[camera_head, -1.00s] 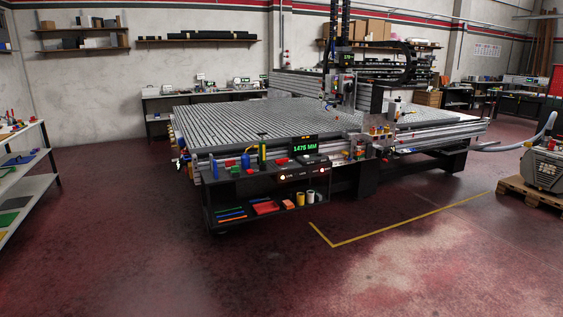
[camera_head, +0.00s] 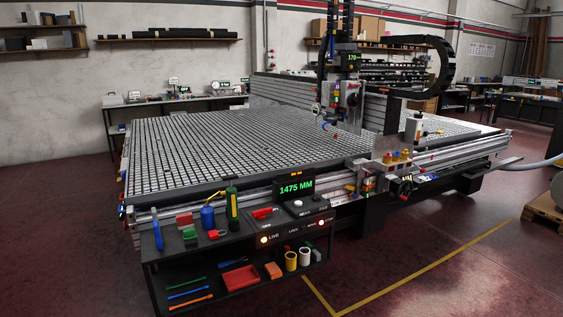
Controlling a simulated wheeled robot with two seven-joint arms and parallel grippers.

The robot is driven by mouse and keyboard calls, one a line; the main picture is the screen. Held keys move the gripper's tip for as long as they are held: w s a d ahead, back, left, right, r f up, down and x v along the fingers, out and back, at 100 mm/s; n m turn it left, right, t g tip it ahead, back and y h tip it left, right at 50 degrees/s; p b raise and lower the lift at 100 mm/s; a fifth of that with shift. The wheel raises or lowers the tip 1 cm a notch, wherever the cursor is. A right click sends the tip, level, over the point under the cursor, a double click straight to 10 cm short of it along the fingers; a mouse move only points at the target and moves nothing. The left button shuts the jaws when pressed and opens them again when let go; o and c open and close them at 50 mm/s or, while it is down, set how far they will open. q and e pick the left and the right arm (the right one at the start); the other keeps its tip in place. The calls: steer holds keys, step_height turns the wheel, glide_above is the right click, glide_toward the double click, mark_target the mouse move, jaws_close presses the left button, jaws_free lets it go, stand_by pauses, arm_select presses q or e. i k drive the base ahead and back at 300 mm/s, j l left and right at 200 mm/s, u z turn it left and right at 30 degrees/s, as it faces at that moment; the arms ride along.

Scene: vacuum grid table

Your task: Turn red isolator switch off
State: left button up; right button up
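A red lever-like piece (camera_head: 264,213) sits on the sloped top of the black control console (camera_head: 290,221), left of a white round knob. It looks like the red isolator switch, but its setting is too small to tell. A display (camera_head: 294,188) behind it reads 1475 MM. An orange lamp on the console front is lit beside the word LIVE. Neither of my grippers is in view.
The large vacuum grid table (camera_head: 225,147) stands behind the console. A black cart (camera_head: 205,250) holds a green-yellow bottle (camera_head: 232,204), a blue bottle (camera_head: 208,217) and loose tools. Open red floor lies in front, with a yellow line (camera_head: 420,269).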

mark_target(260, 213)
steer(key=i+u, duration=0.15)
steer(key=i, duration=0.4)
steer(key=i+l+u, duration=0.15)
steer(key=i, duration=0.4)
steer(key=i+l+u, duration=0.15)
steer(key=i, duration=0.35)
steer(key=i+l+u, duration=0.15)
steer(key=i+l, duration=0.15)
steer(key=i, duration=0.25)
